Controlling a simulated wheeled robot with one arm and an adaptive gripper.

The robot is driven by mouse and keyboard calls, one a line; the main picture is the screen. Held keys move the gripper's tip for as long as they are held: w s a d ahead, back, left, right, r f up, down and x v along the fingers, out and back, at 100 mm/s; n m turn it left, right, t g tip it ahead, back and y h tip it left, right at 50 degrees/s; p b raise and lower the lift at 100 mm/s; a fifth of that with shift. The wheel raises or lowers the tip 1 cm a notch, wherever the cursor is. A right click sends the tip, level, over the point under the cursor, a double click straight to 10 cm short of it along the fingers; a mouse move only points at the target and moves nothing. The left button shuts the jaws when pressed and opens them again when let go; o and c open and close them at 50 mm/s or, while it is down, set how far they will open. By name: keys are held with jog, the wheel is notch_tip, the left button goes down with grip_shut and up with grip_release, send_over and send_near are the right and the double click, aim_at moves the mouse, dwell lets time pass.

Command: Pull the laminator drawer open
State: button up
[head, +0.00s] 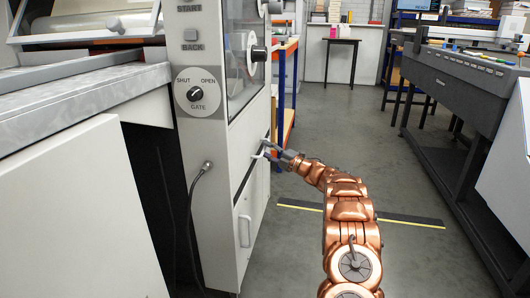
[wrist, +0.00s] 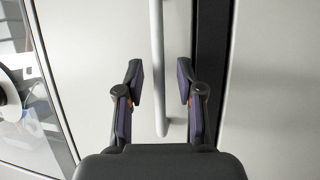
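The laminator (head: 205,140) is the tall pale machine at left of centre in the head view. Its drawer front (head: 252,128) is on the side facing my gripper (head: 267,149), below the window, and looks closed. In the wrist view the drawer front (wrist: 95,45) fills much of the picture, with a pale bar handle (wrist: 158,65) running down its middle. My gripper (wrist: 160,88) is open there, with one dark finger on each side of the handle and gaps between. I cannot tell how deep the handle sits between the fingers.
A lower door (head: 245,225) with its own handle is below the drawer, past a dark gap (wrist: 210,60). A cable (head: 192,200) hangs on the machine's near face. A grey machine (head: 455,80) stands at right.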

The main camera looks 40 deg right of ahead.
jog(key=shift+w+r, duration=0.15)
jog(key=shift+w, duration=0.6)
jog(key=shift+a, duration=0.1)
grip_shut()
